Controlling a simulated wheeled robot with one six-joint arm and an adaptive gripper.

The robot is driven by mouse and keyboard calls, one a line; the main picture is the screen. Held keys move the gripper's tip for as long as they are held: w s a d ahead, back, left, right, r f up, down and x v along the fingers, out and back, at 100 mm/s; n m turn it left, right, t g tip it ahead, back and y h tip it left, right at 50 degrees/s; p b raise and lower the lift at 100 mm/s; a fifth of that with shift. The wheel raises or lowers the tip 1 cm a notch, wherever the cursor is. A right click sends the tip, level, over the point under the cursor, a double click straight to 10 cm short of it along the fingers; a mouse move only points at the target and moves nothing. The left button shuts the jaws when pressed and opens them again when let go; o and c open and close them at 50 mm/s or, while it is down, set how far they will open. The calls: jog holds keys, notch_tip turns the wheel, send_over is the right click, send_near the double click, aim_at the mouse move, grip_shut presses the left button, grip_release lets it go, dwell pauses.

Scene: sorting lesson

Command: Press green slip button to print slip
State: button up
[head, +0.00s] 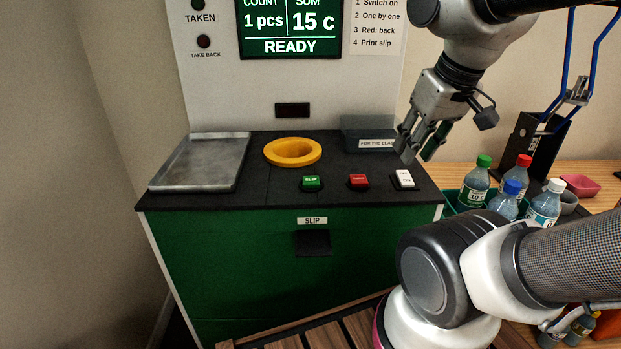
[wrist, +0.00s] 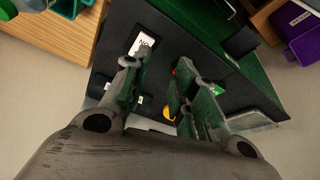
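The green SLIP button (head: 311,183) sits on the black top of the green machine (head: 240,262), left of a red button (head: 358,181) and a white button (head: 403,179). In the wrist view the green button (wrist: 217,90) is partly visible beside the right finger. My gripper (head: 418,152) is above the right part of the machine top, to the right of the green button and apart from it. Its fingers are spread with nothing between them in the wrist view (wrist: 157,68). The slip slot (head: 313,242) on the front is dark, with no paper visible.
The screen (head: 290,28) reads 1 pcs, 15 c, READY. Several capped bottles (head: 475,182) stand in a green crate at right. My arm covers the lower right.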

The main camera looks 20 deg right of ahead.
grip_shut()
dwell(1.0)
